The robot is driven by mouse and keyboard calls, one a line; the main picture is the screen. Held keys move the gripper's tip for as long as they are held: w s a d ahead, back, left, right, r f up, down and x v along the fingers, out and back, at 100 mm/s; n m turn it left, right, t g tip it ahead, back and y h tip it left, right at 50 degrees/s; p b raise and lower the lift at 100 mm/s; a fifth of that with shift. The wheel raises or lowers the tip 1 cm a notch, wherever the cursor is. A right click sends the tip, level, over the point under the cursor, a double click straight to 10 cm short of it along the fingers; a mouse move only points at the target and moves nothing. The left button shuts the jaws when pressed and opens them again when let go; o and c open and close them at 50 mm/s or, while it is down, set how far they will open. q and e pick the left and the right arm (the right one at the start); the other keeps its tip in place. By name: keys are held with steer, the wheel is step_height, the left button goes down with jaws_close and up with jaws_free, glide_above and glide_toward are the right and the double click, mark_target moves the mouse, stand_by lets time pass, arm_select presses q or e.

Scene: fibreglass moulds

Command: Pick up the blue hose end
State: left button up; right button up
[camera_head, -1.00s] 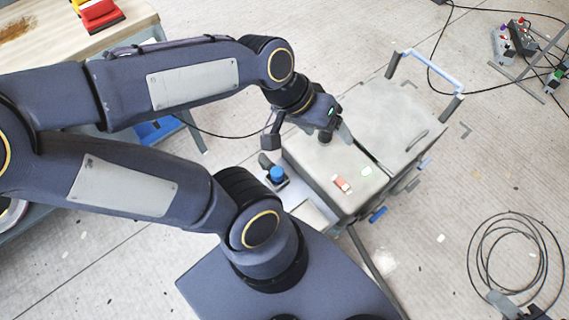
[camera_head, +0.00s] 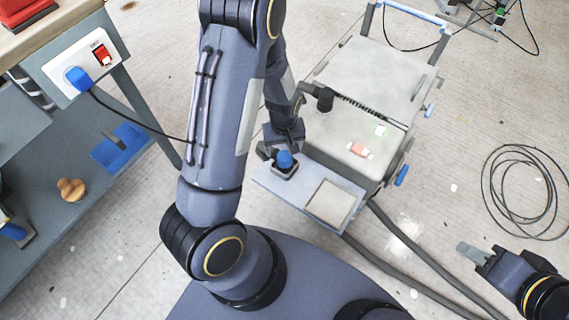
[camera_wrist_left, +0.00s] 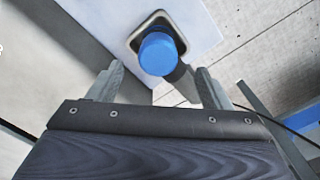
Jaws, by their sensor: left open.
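The grey wheeled machine (camera_head: 360,130) stands beyond the shelf (camera_head: 262,176), with a black knob (camera_head: 325,99) on top. A workbench at left carries a socket box with a blue plug (camera_head: 79,79). A coiled black cable (camera_head: 522,190) and grey hoses (camera_head: 385,262) lie on the floor.

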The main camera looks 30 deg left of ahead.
mark_target(285, 156)
arm_select(q)
step_height(285, 156, down, 6)
steer(key=shift+d+r+b, duration=0.1)
steer(key=shift+d+b, duration=0.05)
steer(key=shift+b, duration=0.75)
steer(key=shift+r, duration=0.1)
steer(key=c, duration=1.1)
steer(key=shift+r, duration=0.65)
step_height(285, 156, up, 2)
steer(key=shift+d+r+p, duration=0.15)
steer(key=shift+r+p, duration=0.1)
steer(key=shift+p, duration=0.45)
steer(key=w+d+r+p, duration=0.1)
steer(key=d+r, duration=0.2)
steer(key=d, duration=0.1)
steer(key=w+d+r+p, duration=0.1)
steer(key=w+d+r, duration=0.1)
steer(key=d+r, duration=0.1)
steer(key=w+d+r+p, duration=0.1)
steer(key=d+r, duration=0.2)
steer(key=d, duration=0.3)
steer(key=shift+w+r, duration=0.1)
steer(key=shift+w, duration=0.3)
